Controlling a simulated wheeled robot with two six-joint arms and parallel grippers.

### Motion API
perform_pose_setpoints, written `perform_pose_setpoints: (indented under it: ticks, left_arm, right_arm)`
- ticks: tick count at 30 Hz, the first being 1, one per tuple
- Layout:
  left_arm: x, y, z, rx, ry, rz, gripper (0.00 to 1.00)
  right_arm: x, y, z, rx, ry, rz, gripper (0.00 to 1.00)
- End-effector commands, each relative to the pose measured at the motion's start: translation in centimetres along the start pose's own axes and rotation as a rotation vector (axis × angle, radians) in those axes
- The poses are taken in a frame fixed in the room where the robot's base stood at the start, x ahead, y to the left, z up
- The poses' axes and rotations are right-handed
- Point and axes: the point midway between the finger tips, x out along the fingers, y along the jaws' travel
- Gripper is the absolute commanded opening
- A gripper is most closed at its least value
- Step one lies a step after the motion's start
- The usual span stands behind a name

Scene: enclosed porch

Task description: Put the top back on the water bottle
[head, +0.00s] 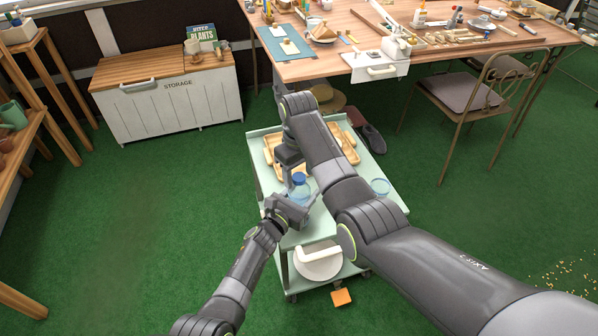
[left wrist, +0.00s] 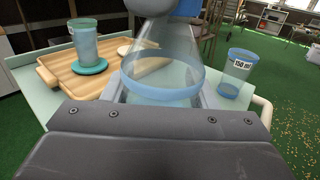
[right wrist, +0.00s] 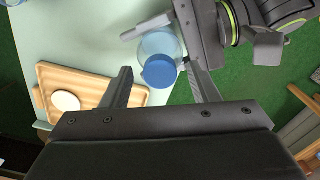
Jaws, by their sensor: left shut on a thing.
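The clear water bottle (head: 302,194) stands upright on the pale green cart, with its blue top (head: 299,178) at its upper end. My left gripper (head: 294,207) is shut around the bottle's body; the bottle fills the space between its fingers in the left wrist view (left wrist: 162,80). My right gripper (head: 292,168) is above the bottle, pointing down. In the right wrist view the blue top (right wrist: 160,71) lies between its open fingers, with a gap on each side. Whether the top is fully seated cannot be told.
The cart top (head: 262,178) also holds wooden trays (head: 345,147) and a clear cup (head: 380,187), marked 150 ml in the left wrist view (left wrist: 238,72). Another cup (left wrist: 85,42) stands on a green coaster. A cluttered wooden table (head: 345,28) is behind the cart.

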Motion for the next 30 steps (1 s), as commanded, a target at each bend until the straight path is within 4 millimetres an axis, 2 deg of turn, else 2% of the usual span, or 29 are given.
perform_pose_setpoints:
  ticks: [5, 8, 15, 21, 30]
  left_arm:
    - [0.0, 0.0, 0.0, -0.001, 0.001, 0.0, 0.0]
    - [0.0, 0.0, 0.0, -0.001, 0.001, 0.0, 0.0]
    - [0.0, 0.0, 0.0, -0.001, 0.001, 0.0, 0.0]
    - [0.0, 0.0, -0.1, -0.001, 0.001, 0.0, 0.0]
    - [0.0, 0.0, 0.0, -0.001, 0.001, 0.0, 0.0]
  right_arm:
    - [-0.1, 0.0, 0.0, 0.0, 0.0, 0.0, 0.55]
    - [-0.8, 0.0, -0.1, 0.0, 0.002, 0.001, 0.55]
    - [-4.7, 0.1, -0.1, 0.0, 0.004, 0.002, 0.55]
    - [-7.1, 0.1, 0.0, 0.001, 0.001, 0.002, 0.55]
    - [-7.5, 0.0, 0.0, 0.001, 0.0, 0.0, 0.55]
